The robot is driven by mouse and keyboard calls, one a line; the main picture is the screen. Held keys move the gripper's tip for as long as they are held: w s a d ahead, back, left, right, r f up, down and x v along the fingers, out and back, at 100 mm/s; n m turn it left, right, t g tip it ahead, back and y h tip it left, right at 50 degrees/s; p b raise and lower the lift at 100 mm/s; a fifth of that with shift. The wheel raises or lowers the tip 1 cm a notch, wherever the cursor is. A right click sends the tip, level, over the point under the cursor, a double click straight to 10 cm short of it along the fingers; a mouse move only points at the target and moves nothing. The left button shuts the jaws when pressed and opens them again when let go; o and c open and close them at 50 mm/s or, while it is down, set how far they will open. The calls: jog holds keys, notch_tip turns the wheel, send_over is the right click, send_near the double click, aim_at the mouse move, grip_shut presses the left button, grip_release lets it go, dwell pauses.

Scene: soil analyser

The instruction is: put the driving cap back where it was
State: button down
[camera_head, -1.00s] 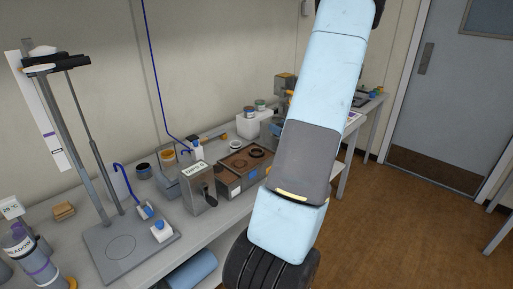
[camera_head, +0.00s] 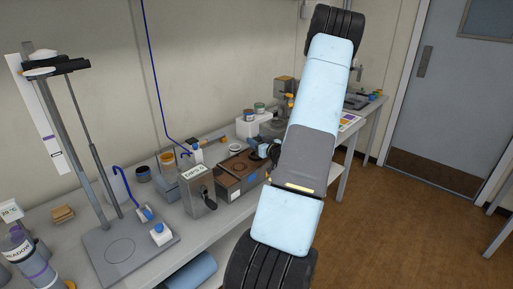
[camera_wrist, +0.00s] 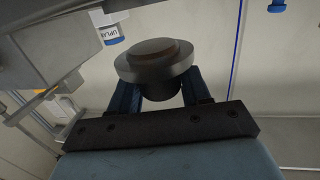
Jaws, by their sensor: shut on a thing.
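The driving cap (camera_wrist: 155,60) appears to be the dark grey, flanged round piece with a brownish top face in the wrist view. My gripper (camera_wrist: 158,95) is shut on its narrower lower part, with a blue finger on each side. In the head view my gripper (camera_head: 266,150) shows just left of my pale blue arm, over or beside the right end of a brown-topped box (camera_head: 232,189) on the bench. The cap cannot be made out clearly there. Its former place cannot be told from these frames.
A grey metal box with a label and crank (camera_head: 197,190) stands left of the brown-topped box. A white block with jars (camera_head: 254,124) is behind. A tall stand (camera_head: 125,243) is at the left. In the wrist view a grey structure (camera_wrist: 60,50) is close at left.

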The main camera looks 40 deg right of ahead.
jog(key=shift+w+f, duration=0.15)
jog(key=shift+f, duration=0.65)
jog(key=shift+w+f, duration=0.1)
jog(key=shift+f, duration=0.65)
jog(key=shift+f, duration=0.15)
jog(key=c, duration=0.5)
grip_release()
jog(key=s+a+r, duration=0.1)
jog(key=s+r, duration=0.1)
jog(key=s, duration=1.1)
jog(key=shift+s+a, duration=0.25)
